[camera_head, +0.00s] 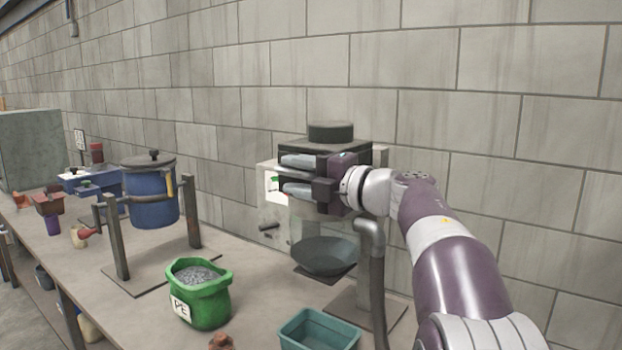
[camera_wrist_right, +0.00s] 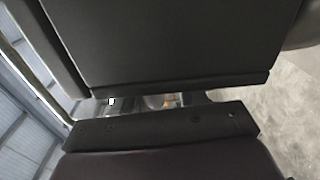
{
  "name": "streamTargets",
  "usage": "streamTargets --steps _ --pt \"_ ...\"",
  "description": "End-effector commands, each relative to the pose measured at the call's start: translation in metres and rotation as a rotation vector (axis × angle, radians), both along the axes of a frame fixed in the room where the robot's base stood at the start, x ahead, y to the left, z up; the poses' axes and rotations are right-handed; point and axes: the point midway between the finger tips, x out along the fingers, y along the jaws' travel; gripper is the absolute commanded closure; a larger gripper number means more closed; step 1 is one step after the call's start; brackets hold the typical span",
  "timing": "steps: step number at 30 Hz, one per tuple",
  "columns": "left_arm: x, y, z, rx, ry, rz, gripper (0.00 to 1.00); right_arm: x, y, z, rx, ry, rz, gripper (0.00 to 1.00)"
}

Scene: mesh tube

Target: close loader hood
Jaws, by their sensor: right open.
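The loader stands against the wall in the middle of the head view, with a pale body (camera_head: 265,215). Its dark hood (camera_head: 352,136) with a round cap (camera_head: 331,131) is on top and looks roughly level. Whether a gap remains under the hood is hidden by my right gripper. My right gripper (camera_head: 283,175) is in front of the loader, just below the hood, its fingers apart and pointing left with nothing seen between them. In the right wrist view a dark flat panel fills the upper part, very close; I cannot tell for sure what it is. My left gripper is not in view.
A dark bowl (camera_head: 325,257) sits below the loader. A green PE sack of grey granules (camera_head: 200,312) and a teal bin (camera_head: 320,330) stand at the front. A blue lidded pot (camera_head: 152,203) hangs on a stand to the left. A grey pipe post (camera_head: 376,285) stands under my arm.

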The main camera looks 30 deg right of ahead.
Motion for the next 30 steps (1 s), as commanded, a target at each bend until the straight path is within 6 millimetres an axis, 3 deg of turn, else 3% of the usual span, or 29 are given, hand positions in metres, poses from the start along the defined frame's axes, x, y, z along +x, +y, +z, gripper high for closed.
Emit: streamTargets --steps 18,30 --pt "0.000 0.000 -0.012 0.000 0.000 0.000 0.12 -0.102 -0.054 -0.002 -0.001 0.002 -0.002 0.58" --pt "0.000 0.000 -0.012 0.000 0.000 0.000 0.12 -0.108 -0.056 -0.001 -0.001 0.002 0.001 0.58"
